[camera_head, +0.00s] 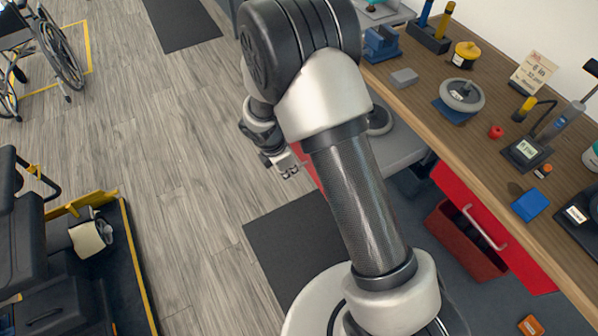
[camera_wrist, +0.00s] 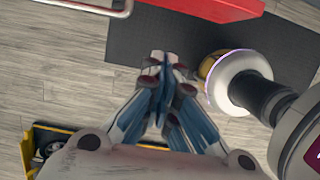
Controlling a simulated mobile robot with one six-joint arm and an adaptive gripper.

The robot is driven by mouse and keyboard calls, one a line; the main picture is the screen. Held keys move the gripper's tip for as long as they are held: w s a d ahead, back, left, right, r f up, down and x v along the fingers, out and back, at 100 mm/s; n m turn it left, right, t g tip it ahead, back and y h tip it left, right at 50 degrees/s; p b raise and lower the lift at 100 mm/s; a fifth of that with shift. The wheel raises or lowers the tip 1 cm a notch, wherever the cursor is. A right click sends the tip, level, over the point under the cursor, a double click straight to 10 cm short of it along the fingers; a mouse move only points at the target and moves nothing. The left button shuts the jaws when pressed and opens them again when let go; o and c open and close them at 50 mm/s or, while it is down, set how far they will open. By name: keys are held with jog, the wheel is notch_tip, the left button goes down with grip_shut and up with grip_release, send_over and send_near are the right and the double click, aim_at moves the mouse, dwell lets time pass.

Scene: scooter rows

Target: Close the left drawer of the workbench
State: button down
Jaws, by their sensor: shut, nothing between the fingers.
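The workbench (camera_head: 430,85) runs along the right side of the head view. Its left drawer (camera_head: 306,168) shows as a red strip of front beside my arm, standing out from the bench, with a grey surface behind it. My arm hides most of this drawer. In the wrist view a red drawer front (camera_wrist: 205,8) crosses the top, with a metal handle (camera_wrist: 90,6) at its left. My gripper (camera_head: 287,168) is just left of the red strip in the head view. In the wrist view my gripper (camera_wrist: 164,75) is shut and empty, below the red front and apart from it in the picture.
Another red drawer front (camera_head: 490,225) with a handle is at right, above a red bin (camera_head: 450,235). Tools and parts lie on the benchtop. Dark mats (camera_head: 290,240) cover some floor. A wheelchair (camera_head: 60,45) is upper left; open floor lies between.

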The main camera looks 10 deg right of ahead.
jog(key=w+d+f+b, duration=0.2)
jog(key=d+f+b, duration=0.2)
jog(key=d+f, duration=0.2)
jog(key=x, duration=0.2)
jog(key=shift+a+f, duration=0.2)
jog(key=shift+f, duration=0.15)
jog(key=shift+d, duration=0.1)
